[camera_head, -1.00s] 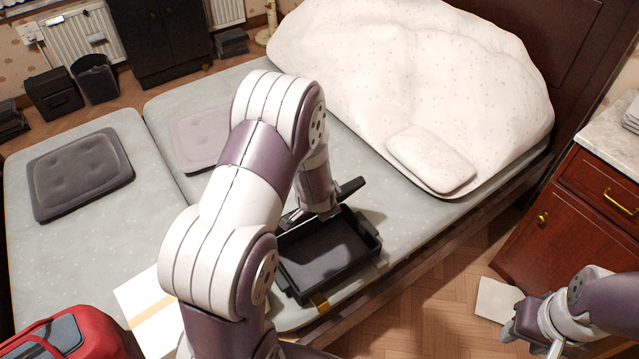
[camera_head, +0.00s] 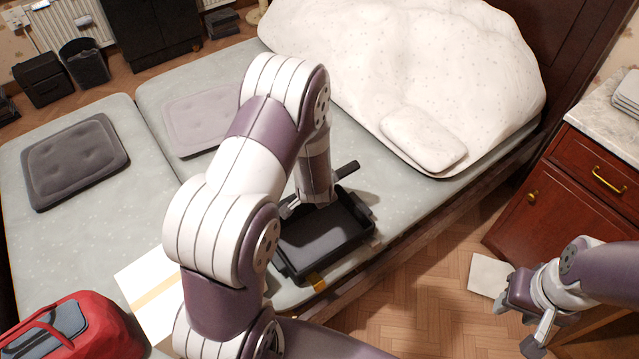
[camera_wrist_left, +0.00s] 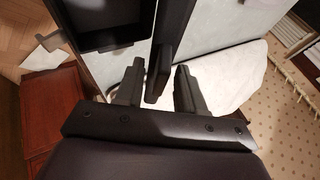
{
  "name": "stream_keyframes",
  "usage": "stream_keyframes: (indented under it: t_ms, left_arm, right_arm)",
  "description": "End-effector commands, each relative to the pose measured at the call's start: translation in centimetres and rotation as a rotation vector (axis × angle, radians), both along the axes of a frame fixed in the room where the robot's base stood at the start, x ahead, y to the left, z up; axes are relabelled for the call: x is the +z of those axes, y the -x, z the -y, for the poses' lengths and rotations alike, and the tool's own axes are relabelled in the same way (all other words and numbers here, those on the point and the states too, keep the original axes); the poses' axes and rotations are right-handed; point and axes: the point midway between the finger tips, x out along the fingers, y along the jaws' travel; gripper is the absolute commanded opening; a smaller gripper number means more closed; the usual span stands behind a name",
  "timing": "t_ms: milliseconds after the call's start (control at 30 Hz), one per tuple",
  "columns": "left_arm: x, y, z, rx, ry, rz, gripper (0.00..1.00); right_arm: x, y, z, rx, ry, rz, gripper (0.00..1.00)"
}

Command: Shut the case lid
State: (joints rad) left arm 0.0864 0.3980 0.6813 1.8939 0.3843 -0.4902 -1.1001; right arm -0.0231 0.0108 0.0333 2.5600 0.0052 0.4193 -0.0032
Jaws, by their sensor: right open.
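The open black case (camera_head: 292,264) lies on the near edge of the bed, its tray facing up. Its tray also shows at the upper left of the left wrist view (camera_wrist_left: 88,48). The lid (camera_wrist_left: 172,22) shows there nearly edge-on, as a dark upright strip beside the tray. My left gripper (camera_wrist_left: 157,88) is open, with a dark piece at the lid's edge between its fingers; contact cannot be told. In the head view my left arm hides most of the lid. My right gripper (camera_head: 518,322) is open and empty, off the bed at the lower right.
A red bag (camera_head: 110,325) and a white box (camera_head: 150,290) lie left of the case. A wooden cabinet (camera_head: 560,195) stands at the right. A pillow (camera_head: 422,138) and a large white duvet (camera_head: 400,65) cover the bed's far end. Floor is open between bed and cabinet.

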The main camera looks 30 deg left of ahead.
Motion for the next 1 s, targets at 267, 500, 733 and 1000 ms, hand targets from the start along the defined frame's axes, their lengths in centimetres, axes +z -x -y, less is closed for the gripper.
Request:
stream_keyframes:
  t_ms: [267, 500, 733, 1000]
  left_arm:
    - [2.8, 1.7, 0.7, -0.001, 0.000, 0.002, 0.38]
    - [7.8, 5.2, 2.1, -0.002, 0.000, 0.003, 0.38]
    - [10.0, 6.9, 2.8, -0.002, 0.001, 0.000, 0.38]
    - [10.1, 7.1, 2.9, 0.000, 0.000, 0.000, 0.38]
  right_arm:
    - [0.6, 0.0, 0.0, 0.000, 0.000, 0.000, 0.43]
    - [1.9, 0.0, 0.0, 0.000, 0.000, 0.000, 0.43]
    - [2.6, 0.0, 0.0, 0.000, 0.000, 0.000, 0.43]
    - [2.5, 0.0, 0.0, 0.000, 0.000, 0.000, 0.43]
